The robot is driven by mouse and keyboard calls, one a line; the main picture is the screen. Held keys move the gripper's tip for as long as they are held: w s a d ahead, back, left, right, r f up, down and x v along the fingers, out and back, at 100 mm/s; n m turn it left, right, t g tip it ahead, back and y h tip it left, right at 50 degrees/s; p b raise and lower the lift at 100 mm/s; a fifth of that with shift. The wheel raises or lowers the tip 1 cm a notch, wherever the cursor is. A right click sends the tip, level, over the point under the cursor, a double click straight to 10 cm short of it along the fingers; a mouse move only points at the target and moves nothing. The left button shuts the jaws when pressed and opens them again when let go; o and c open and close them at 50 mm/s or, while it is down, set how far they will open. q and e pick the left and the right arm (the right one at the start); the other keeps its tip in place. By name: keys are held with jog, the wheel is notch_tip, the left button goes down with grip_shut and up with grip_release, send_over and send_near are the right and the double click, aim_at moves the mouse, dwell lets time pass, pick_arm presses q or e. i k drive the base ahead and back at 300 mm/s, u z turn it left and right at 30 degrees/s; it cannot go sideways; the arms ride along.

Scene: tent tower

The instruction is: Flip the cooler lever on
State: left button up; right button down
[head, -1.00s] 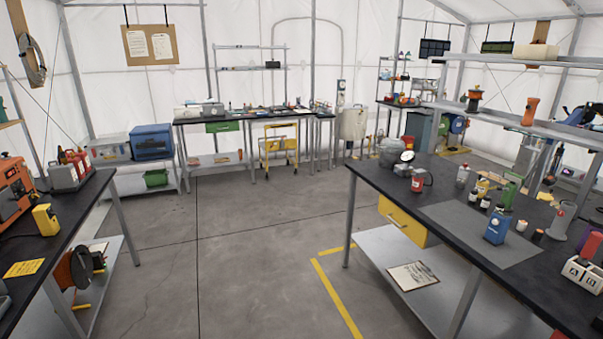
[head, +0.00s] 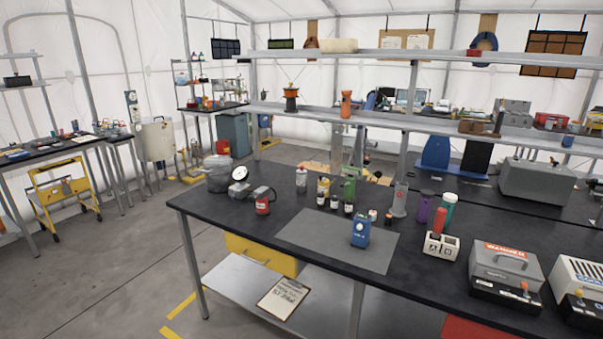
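No object is clearly marked as the cooler. At the right end of the black workbench (head: 300,222), a grey box with a handle and red lettering (head: 503,262) stands on a black base with a small orange-tipped lever (head: 524,288). Beside it, a white box with vent slots (head: 583,276) sits on a similar base, cut off by the right edge. It also has a small orange-tipped lever (head: 578,294). The levers are too small to tell which position they are in. Neither of my grippers is in view.
A blue device (head: 360,232) stands on a grey mat (head: 310,232). A white block with holes (head: 440,245), bottles and a pot (head: 217,172) share the bench. A shelf (head: 420,60) rises behind. The floor at left is clear up to a yellow cart (head: 62,195).

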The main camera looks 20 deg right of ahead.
aim_at(579, 293)
jog(key=z, duration=0.9)
jog(key=i, duration=0.95)
jog(key=z, duration=0.75)
